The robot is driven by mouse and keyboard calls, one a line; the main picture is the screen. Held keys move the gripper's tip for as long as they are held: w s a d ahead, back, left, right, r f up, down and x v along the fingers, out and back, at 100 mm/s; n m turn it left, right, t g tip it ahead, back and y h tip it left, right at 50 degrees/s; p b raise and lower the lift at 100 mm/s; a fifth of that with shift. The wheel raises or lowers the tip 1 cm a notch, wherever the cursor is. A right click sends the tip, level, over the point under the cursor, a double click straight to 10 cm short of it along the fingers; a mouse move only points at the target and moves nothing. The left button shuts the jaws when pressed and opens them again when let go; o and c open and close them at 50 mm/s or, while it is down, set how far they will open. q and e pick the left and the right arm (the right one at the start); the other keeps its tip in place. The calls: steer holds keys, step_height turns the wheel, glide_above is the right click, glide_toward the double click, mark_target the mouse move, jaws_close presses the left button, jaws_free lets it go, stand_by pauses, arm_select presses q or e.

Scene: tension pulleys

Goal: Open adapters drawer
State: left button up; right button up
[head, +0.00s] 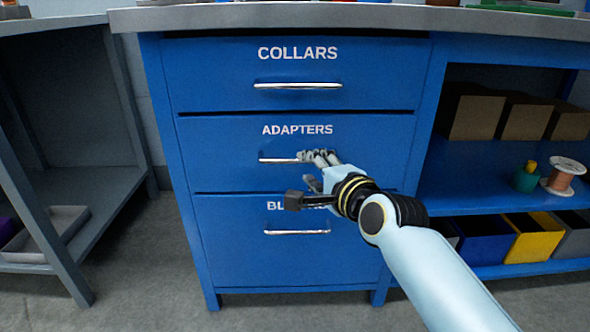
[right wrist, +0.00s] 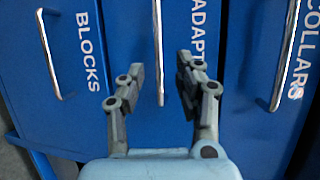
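The adapters drawer (head: 222,150) is the middle one of three blue drawers and looks shut, flush with the cabinet front. Its silver bar handle (head: 278,160) runs level below the white ADAPTERS label. My right gripper (head: 318,158) is at the right end of this handle and hides that end. In the right wrist view the two grey fingers of my right gripper (right wrist: 160,78) are apart. The adapters handle (right wrist: 158,45) shows between them, with a gap on each side. I cannot tell how deep the fingers reach around it. My left gripper is not in view.
The collars drawer (head: 215,75) is above and the blocks drawer (head: 235,255) below, both shut with similar handles. A grey worktop edge (head: 380,18) overhangs. Right, open shelves hold cardboard boxes (head: 475,115), a copper spool (head: 562,178) and bins (head: 535,238). The floor in front looks clear.

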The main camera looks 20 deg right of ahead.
mark_target(300, 162)
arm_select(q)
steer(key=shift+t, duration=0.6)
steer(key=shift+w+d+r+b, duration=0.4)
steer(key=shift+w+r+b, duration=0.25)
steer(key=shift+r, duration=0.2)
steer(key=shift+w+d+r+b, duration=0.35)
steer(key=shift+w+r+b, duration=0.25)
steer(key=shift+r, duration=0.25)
arm_select(e)
steer(key=shift+x, duration=3.4)
steer(key=shift+c, duration=0.2)
steer(key=shift+f, duration=0.1)
jaws_close()
